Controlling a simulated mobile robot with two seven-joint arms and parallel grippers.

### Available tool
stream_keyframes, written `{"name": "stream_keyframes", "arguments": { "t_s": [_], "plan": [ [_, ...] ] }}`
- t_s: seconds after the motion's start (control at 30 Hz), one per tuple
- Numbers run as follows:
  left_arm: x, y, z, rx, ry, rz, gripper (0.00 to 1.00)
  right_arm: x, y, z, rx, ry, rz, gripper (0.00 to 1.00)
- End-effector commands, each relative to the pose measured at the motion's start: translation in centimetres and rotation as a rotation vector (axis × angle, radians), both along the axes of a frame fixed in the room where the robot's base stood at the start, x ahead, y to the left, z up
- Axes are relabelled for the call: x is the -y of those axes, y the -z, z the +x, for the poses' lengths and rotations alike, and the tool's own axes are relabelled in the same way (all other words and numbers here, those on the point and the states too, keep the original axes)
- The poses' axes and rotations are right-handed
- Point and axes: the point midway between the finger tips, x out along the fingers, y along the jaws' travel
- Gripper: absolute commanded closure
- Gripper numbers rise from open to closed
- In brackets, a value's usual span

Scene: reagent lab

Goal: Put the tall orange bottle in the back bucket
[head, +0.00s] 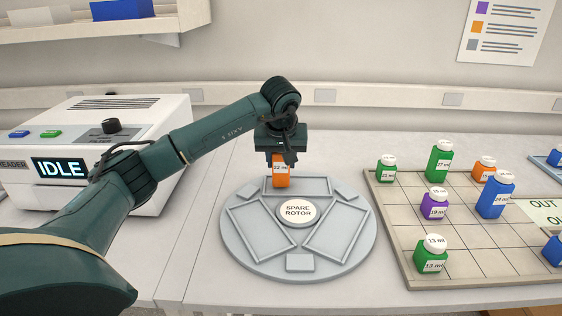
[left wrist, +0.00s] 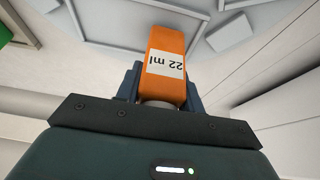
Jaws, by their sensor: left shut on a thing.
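The tall orange bottle (head: 281,173), labelled 22 ml, is held upright in my left gripper (head: 281,156). The gripper is shut on its top end. The bottle is over the back part of the round grey spare rotor (head: 229,242). The back bucket (head: 318,186) is a rectangular frame on the rotor, directly at the bottle's lower end. I cannot tell whether the bottle's base touches the bucket floor. In the left wrist view the orange bottle (left wrist: 166,62) sits between the fingers. My right gripper is not in view.
A gridded tray (head: 470,262) with several green, purple, orange and blue bottles stands at right. A white reader (head: 140,115) showing IDLE stands at left. Two more empty buckets, front left (head: 240,212) and front right (head: 362,211), are on the rotor. A shelf (head: 40,30) hangs above left.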

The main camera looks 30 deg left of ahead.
Motion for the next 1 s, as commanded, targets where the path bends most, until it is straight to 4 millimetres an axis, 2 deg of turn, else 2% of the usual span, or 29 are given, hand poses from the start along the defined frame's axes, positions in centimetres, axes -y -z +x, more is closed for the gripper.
{"name": "stream_keyframes", "arguments": {
  "t_s": [0.07, 0.4, 0.43, 0.6, 0.7, 1.0],
  "plan": [
    [-0.02, 0.64, -0.01, 0.001, 0.000, 0.001, 0.85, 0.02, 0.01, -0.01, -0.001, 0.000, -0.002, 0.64],
    [-0.03, 0.99, 0.02, 0.002, -0.001, 0.000, 0.85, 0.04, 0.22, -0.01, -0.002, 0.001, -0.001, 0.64],
    [-0.02, 0.96, 0.02, 0.002, -0.001, 0.000, 0.61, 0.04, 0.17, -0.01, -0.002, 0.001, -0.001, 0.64],
    [-0.02, 0.93, 0.02, 0.002, -0.001, 0.000, 0.47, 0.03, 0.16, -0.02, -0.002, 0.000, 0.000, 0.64],
    [-0.02, 0.92, 0.01, 0.001, 0.000, 0.000, 0.40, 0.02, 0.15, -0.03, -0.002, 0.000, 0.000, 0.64],
    [0.02, 0.35, -0.01, 0.002, 0.000, 0.000, 0.40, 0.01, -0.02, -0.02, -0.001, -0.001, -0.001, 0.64]
  ]
}}
